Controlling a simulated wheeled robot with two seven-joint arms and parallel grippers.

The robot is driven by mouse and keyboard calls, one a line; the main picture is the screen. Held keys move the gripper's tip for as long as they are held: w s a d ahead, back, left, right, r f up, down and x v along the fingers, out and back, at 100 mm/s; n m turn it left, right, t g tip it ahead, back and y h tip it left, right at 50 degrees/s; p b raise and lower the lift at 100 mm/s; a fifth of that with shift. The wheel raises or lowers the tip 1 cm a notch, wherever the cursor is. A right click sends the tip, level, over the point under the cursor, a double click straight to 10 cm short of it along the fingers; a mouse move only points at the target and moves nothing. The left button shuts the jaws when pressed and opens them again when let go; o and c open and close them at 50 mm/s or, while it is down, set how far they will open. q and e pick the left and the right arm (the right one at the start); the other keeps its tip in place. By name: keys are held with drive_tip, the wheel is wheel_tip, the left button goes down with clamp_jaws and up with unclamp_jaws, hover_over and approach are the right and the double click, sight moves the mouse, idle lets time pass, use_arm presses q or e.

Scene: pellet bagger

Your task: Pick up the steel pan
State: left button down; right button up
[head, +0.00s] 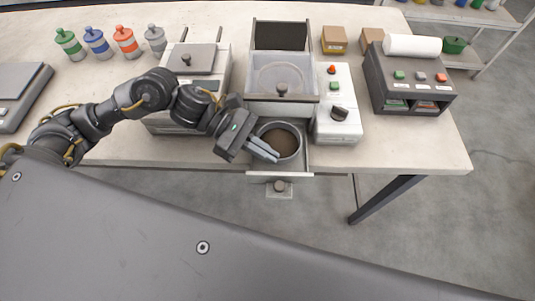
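The steel pan (296,151) is a round metal vessel with a dark brown inside. It sits in a pulled-out drawer (304,168) at the front of a machine with a clear-topped box. My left gripper (268,153) is at the pan's front-left rim, its grey fingers close together and overlapping the rim in the head view. Whether the fingers grip the rim or only lie over it cannot be told. My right gripper is not in view.
A control box (340,122) with a black knob stands right of the drawer. A lidded machine (192,60) stands to the left. Several coloured jars (97,42) line the back left. A dark device with a white roll (412,45) is at the right.

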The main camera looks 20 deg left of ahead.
use_arm(q)
drive_tip(key=s+d+r+p, duration=0.1)
drive_tip(key=r, duration=0.1)
drive_tip(key=s+d+r+p, duration=0.1)
drive_tip(key=d+r, duration=0.1)
drive_tip(key=r, duration=0.1)
drive_tip(key=s+d+r+p, duration=0.1)
drive_tip(key=d+r, duration=0.1)
drive_tip(key=shift+s+r+p, duration=0.2)
drive_tip(key=shift+r+p, duration=0.05)
drive_tip(key=shift+p, duration=0.1)
drive_tip(key=s+d+r+p, duration=0.1)
drive_tip(key=s+d+r, duration=0.2)
drive_tip(key=d, duration=0.3)
drive_tip(key=shift+s+d, duration=0.3)
drive_tip(key=shift+s, duration=0.5)
